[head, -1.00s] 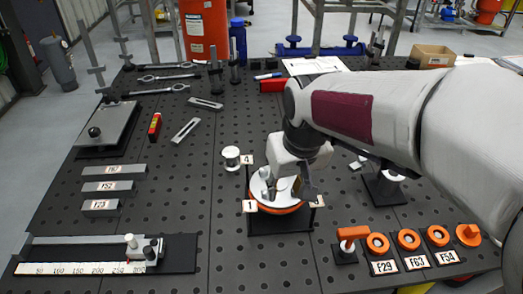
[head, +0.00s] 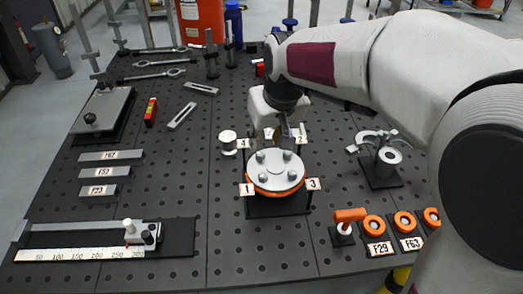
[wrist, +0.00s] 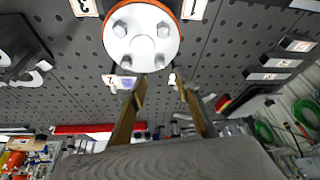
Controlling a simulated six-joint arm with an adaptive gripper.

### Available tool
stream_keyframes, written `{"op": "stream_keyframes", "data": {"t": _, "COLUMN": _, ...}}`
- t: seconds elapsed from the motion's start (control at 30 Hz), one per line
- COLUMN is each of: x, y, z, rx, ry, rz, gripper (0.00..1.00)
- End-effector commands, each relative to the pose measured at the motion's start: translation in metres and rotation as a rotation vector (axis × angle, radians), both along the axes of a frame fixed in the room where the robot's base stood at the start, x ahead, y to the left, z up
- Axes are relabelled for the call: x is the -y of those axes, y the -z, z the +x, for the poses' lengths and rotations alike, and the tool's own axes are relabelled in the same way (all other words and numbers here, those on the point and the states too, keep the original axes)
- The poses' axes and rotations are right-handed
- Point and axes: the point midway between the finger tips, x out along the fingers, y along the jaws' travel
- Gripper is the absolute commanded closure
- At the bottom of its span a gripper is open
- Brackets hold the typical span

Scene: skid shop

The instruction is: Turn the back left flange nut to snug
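The round grey flange (head: 275,168) with an orange rim sits on a dark stand in the middle of the table. Several nuts stand on its top. The back left nut (head: 260,157) is near tag 4 (head: 243,143); in the wrist view this nut (wrist: 159,61) is at the lower right of the flange. My gripper (head: 287,136) is behind the flange, near its back edge. In the wrist view its two fingers (wrist: 157,85) are apart with nothing between them. I cannot tell its exact height above the flange.
A white-topped spool (head: 228,140) stands left of the flange. A round grey part (head: 388,156) on a dark base is at the right. An orange-handled piece (head: 349,214) and orange rings (head: 374,225) lie front right.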

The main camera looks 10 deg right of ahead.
Motion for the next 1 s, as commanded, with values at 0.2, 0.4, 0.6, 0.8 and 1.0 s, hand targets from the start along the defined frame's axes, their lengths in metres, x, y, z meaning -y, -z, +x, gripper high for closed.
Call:
{"op": "stream_keyframes", "data": {"t": 0.2, "x": -0.002, "y": 0.017, "z": 0.006, "rx": -0.004, "ry": 0.0, "rz": -0.001, "gripper": 0.68}}
{"op": "stream_keyframes", "data": {"t": 0.4, "x": -0.004, "y": 0.038, "z": 0.014, "rx": -0.004, "ry": 0.0, "rz": -0.001, "gripper": 0.68}}
{"op": "stream_keyframes", "data": {"t": 0.6, "x": -0.006, "y": 0.057, "z": 0.022, "rx": -0.002, "ry": 0.0, "rz": -0.001, "gripper": 0.68}}
{"op": "stream_keyframes", "data": {"t": 0.8, "x": -0.007, "y": 0.067, "z": 0.026, "rx": -0.001, "ry": 0.0, "rz": 0.0, "gripper": 0.68}}
{"op": "stream_keyframes", "data": {"t": 1.0, "x": -0.007, "y": 0.069, "z": 0.027, "rx": -0.001, "ry": 0.0, "rz": 0.0, "gripper": 0.68}}
